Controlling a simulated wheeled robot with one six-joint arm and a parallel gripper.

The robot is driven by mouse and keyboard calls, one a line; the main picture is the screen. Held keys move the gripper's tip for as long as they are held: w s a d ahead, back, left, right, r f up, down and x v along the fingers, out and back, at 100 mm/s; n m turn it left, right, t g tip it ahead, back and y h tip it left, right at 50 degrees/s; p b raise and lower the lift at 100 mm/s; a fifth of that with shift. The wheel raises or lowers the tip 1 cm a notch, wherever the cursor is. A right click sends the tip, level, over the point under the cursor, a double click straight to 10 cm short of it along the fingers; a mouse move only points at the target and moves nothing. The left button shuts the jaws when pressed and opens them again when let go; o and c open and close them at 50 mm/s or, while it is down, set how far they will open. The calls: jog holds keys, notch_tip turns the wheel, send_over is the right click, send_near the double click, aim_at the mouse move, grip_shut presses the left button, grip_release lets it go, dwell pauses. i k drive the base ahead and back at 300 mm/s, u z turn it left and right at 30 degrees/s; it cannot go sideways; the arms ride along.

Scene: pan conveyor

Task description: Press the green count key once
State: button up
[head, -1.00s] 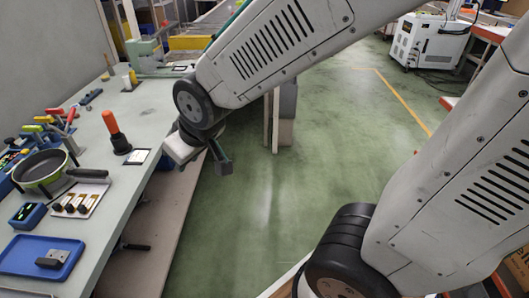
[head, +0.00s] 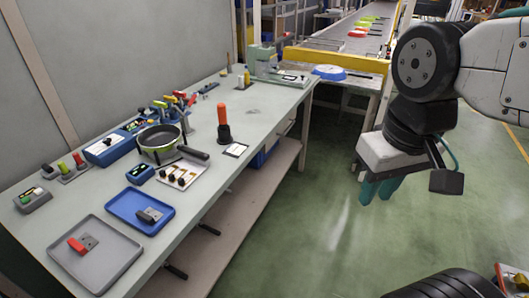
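A small grey box (head: 33,200) with a green spot on top sits at the bench's left edge. My gripper (head: 378,188) hangs over the floor at right, well away from the bench. Its teal fingers point down, with nothing visible held; their gap is unclear.
The bench (head: 205,205) also holds a green pan (head: 160,138), an orange-handled tool (head: 223,122), a blue tray (head: 118,206) and a grey tray (head: 75,262). Red and green handles stand near the grey box. A conveyor (head: 350,35) with coloured pans is behind. The floor between bench and gripper is clear.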

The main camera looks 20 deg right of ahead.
aim_at(25, 199)
jog(key=u, duration=1.4)
